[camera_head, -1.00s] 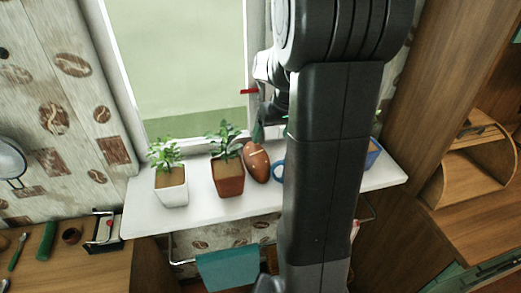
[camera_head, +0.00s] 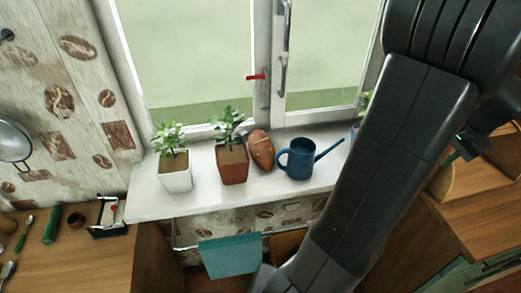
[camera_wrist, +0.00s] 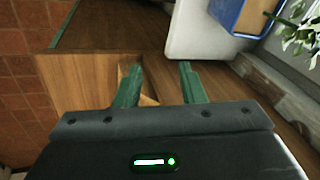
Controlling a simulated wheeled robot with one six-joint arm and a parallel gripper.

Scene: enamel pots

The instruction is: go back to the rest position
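My gripper (camera_wrist: 159,66) shows in the wrist view with its two green fingers apart and nothing between them. Below the fingers in that view are wooden furniture and a brown tiled floor. In the head view my arm crosses the right side, and a bit of green finger (camera_head: 467,149) shows beyond it near the wooden shelf unit. Most of the gripper is hidden there.
The white sill (camera_head: 150,206) bears a plant in a white pot (camera_head: 176,180), one in a red-brown pot (camera_head: 233,172), a brown oval object (camera_head: 261,152) and a blue watering can (camera_head: 298,160).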

